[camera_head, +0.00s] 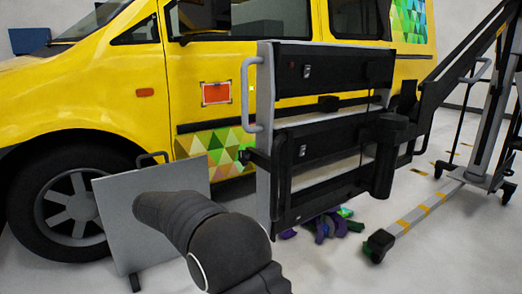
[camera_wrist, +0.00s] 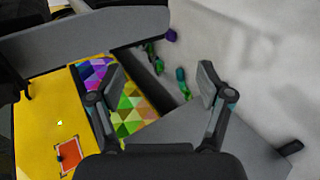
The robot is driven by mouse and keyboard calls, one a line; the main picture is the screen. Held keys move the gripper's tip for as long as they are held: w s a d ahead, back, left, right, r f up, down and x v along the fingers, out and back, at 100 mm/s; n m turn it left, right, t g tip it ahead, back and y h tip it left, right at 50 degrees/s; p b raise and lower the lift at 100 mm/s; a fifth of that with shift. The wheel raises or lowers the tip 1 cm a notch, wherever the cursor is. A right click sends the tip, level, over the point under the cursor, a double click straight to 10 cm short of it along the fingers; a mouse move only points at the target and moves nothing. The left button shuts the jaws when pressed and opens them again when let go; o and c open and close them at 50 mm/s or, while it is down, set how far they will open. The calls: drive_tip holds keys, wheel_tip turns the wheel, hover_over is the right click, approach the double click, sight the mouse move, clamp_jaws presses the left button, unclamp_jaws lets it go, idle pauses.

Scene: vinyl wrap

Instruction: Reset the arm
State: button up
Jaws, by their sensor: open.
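My gripper (camera_wrist: 161,80) is open and empty in the wrist view, its two dark fingers spread apart. Between and behind the fingers lie the triangle-patterned vinyl (camera_wrist: 130,112) on the yellow van and a grey panel. My dark grey arm (camera_head: 215,240) rises from the bottom of the head view and reaches left in front of the grey panel (camera_head: 120,225). The gripper's fingers cannot be made out in the head view. The yellow van (camera_head: 120,70) bears a red square patch (camera_head: 216,93), also visible in the wrist view (camera_wrist: 70,155).
A black and grey lifting frame (camera_head: 330,70) with handles stands right of my arm, close to the van. Its wheeled base (camera_head: 420,212) extends right. Crumpled purple and green pieces (camera_head: 325,226) lie on the floor beneath it. Floor at the lower right is clear.

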drive_tip(key=s+d+r+m+y+p, duration=0.2)
drive_tip(key=s+d+r, duration=0.3)
drive_tip(key=s+d, duration=0.5)
drive_tip(key=s+d+r+m+g+y+p, duration=0.1)
drive_tip(key=s+d+r+m+y+p, duration=0.2)
drive_tip(key=s+d, duration=0.7)
drive_tip(key=s+d+r+m+y+p, duration=0.3)
drive_tip(key=s+d+r, duration=0.5)
drive_tip(key=s, duration=1)
drive_tip(key=shift+s+d+m+g+p, duration=0.35)
drive_tip(key=shift+d+p, duration=0.5)
drive_tip(key=shift+d, duration=0.3)
